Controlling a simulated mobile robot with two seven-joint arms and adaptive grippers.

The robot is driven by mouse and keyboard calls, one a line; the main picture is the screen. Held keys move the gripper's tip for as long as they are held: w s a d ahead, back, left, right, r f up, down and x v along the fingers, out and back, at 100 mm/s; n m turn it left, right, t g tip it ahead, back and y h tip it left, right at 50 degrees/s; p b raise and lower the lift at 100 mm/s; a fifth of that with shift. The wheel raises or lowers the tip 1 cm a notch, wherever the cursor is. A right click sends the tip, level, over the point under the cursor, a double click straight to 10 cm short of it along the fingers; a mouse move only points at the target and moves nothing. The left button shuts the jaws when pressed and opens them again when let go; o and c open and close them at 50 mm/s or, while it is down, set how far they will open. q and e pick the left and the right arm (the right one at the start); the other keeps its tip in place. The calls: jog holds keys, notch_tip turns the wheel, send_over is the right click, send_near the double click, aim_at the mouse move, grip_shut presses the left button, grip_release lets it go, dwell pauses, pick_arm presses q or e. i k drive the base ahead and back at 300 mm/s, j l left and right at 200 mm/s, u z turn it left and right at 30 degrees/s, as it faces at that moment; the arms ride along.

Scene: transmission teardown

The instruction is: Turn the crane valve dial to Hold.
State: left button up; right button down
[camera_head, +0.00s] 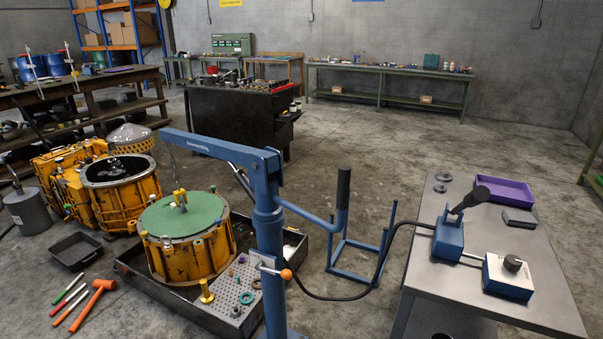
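A blue box with a white top plate (508,280) sits at the right side of the grey metal table (545,296). A round black dial (512,263) stands on that plate; its markings are too small to read. A rod links it to a second blue box (448,241) with a black-ended lever (470,197). A black hose runs from there toward the blue crane (269,235). The crane's boom (215,148) reaches left over a yellow drum housing (185,255) with a green top (183,214), and a chain hangs to it. Neither gripper is in view.
A purple tray (505,191) and a small grey block (519,218) lie at the table's back. A dark tray (130,270) holds the drum and a perforated plate of small parts. Concrete floor is clear behind the table.

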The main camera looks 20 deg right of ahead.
aim_at(514, 263)
jog(key=z, duration=1.45)
